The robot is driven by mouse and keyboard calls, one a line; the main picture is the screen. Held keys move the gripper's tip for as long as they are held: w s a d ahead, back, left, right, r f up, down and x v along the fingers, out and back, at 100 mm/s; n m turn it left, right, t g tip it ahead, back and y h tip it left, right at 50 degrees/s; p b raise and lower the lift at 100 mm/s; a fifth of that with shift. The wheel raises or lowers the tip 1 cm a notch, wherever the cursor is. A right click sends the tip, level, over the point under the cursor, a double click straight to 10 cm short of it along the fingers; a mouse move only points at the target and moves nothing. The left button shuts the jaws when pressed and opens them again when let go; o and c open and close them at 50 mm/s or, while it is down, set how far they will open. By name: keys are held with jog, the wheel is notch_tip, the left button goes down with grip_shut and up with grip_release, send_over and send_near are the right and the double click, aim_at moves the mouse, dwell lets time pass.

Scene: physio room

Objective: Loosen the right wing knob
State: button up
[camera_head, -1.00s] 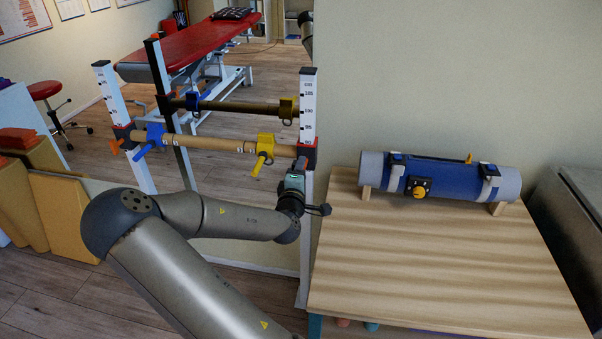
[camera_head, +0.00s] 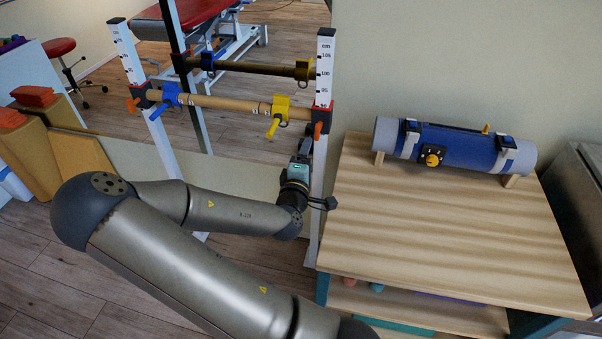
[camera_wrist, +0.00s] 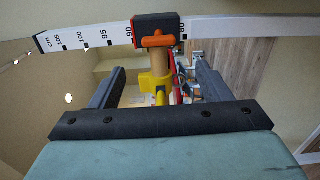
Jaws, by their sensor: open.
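The right wing knob (camera_head: 318,130) is orange and sits on the dark red-edged clamp (camera_head: 320,114) of the right white post (camera_head: 325,70). In the wrist view the knob (camera_wrist: 157,39) lies ahead, its wings running along the post. My gripper (camera_head: 304,148) is just below and left of the knob, apart from it. In the wrist view my gripper (camera_wrist: 160,80) is open and empty, a dark finger on each side. The wooden bar (camera_head: 225,103) runs from this clamp to the left clamp, with a blue hook (camera_head: 166,95) and a yellow hook (camera_head: 277,113) on it.
An orange left knob (camera_head: 132,104) shows on the left post. A darker bar (camera_head: 245,67) lies behind. A wooden table (camera_head: 440,220) close to the right bears a blue-wrapped grey roll (camera_head: 460,145). A red treatment couch (camera_head: 195,15) stands farther back.

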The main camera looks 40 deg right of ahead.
jog(key=p+v, duration=0.7)
jog(key=p, duration=0.3)
jog(key=shift+s+a, duration=0.15)
jog(key=shift+s, duration=0.25)
